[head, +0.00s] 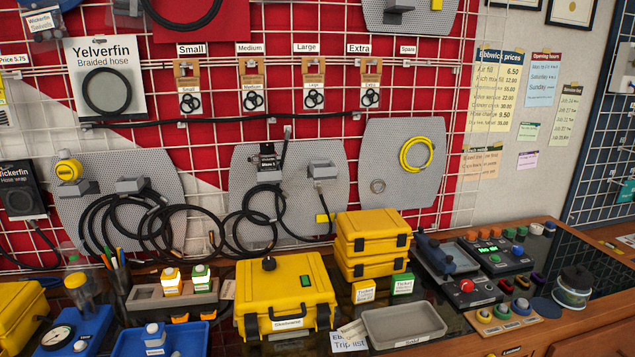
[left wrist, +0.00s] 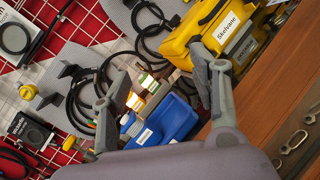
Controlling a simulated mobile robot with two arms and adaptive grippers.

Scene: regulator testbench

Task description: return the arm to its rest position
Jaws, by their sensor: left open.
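My left gripper (left wrist: 160,76) shows in the left wrist view, with its two grey fingers spread wide apart. It is open and nothing is held between the fingers. The yellow Skelvann case (left wrist: 225,38) lies beyond the right finger. I cannot tell the exact gap between the fingers and these things. Neither arm nor gripper shows in the head view. My right gripper is in neither view.
The bench holds a yellow case (head: 284,293), stacked yellow boxes (head: 372,232), a grey tray (head: 403,324), a blue tray (head: 190,340) and a control box (head: 494,254). Behind stands a red wall grid with black hoses (head: 172,208).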

